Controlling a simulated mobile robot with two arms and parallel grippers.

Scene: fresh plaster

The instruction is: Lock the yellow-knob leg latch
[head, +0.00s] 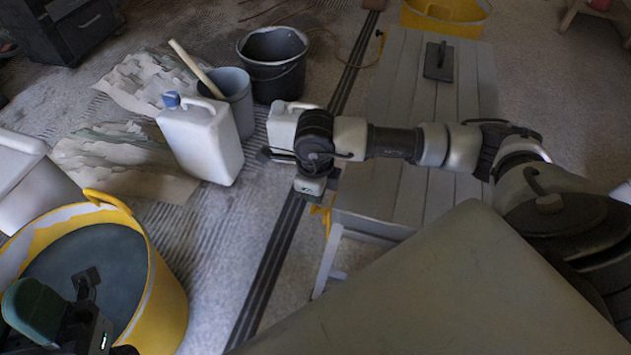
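A yellow latch piece (321,211) shows at the near left corner of the grey plank platform (425,120), just above a light metal leg (328,262). Whether the latch is locked cannot be told. My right gripper (312,188) is close above the yellow piece in the picture, its arm reaching across the platform from the right. Its fingertips are not clear, and contact with the latch cannot be told. My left gripper (86,283) is at the lower left, in front of the yellow tub; its finger opening is unclear.
A large yellow tub (168,300) stands at lower left. A white jug (205,140), a grey bucket (235,92) and a black bucket (274,65) stand left of the platform. A black trowel (438,62) lies on the platform. A dark strip (270,265) crosses the floor.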

